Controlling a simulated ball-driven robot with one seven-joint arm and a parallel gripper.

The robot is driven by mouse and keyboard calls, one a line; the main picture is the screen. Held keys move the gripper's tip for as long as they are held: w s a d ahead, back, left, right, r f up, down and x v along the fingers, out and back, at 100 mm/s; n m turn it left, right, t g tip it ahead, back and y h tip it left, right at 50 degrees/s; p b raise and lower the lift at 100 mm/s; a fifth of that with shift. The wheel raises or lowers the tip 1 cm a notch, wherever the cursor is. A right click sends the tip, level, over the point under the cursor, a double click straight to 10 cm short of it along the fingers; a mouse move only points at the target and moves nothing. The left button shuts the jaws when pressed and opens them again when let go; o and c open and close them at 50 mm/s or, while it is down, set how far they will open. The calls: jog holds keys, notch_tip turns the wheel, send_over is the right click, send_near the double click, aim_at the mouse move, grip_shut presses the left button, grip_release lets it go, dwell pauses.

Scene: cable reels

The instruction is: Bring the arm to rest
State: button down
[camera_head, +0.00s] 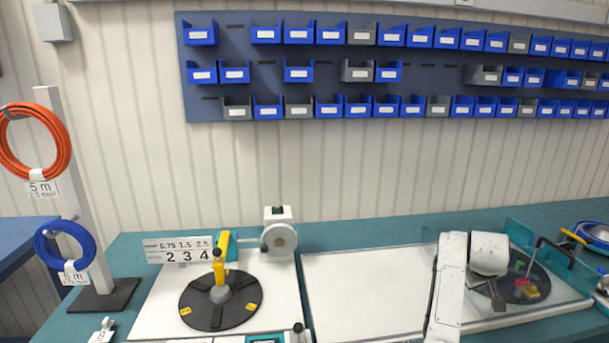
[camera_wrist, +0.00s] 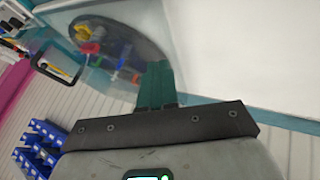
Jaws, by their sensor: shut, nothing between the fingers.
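My gripper (camera_wrist: 156,72) shows in the wrist view as two green fingers pressed together, with nothing between them. In the head view my white arm rises from the bottom edge and bends over at the right. My gripper (camera_head: 497,299) hangs there, small and dark, beside a dark round turntable (camera_head: 517,283) behind a clear panel. I cannot tell its exact height above the bench. The turntable also shows in the wrist view (camera_wrist: 133,40), with red, yellow and blue parts on and near it.
Another black turntable (camera_head: 205,315) with a yellow lever (camera_head: 222,250) stands on the left board. Orange (camera_head: 62,135) and blue (camera_head: 88,243) cable coils hang on a stand. The white board (camera_head: 365,285) in the middle is clear. Blue and grey bins line the wall.

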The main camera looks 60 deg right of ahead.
jog(key=w+a+f, duration=0.1)
jog(key=w+a, duration=0.2)
jog(key=w+a+f+n+t, duration=0.1)
jog(key=w+a+f, duration=0.1)
jog(key=w+a, duration=0.1)
jog(key=w+a+f+n, duration=0.1)
jog(key=w+a+f, duration=0.1)
jog(key=w+a, duration=0.2)
jog(key=shift+w+f+y, duration=0.15)
jog(key=shift+w+y, duration=0.1)
jog(key=shift+y, duration=0.15)
jog(key=w+a+f+n, duration=0.1)
jog(key=w+a, duration=0.1)
jog(key=a, duration=0.3)
jog(key=w+a+f+n+t+y, duration=0.1)
jog(key=w+a+f, duration=0.1)
jog(key=a, duration=0.3)
jog(key=w+a+f+n, duration=0.1)
jog(key=w+a+f, duration=0.1)
jog(key=a, duration=0.2)
jog(key=shift+w+a+t+y, duration=0.3)
jog(key=shift+w+a+y, duration=0.1)
jog(key=s+a+f+n+y, duration=0.2)
jog(key=a, duration=1.1)
jog(key=s+a+f+n+y, duration=0.2)
jog(key=s+a+n, duration=0.1)
jog(key=a, duration=1)
jog(key=shift+a+g, duration=0.35)
jog(key=shift+g, duration=0.05)
jog(key=shift+s, duration=0.1)
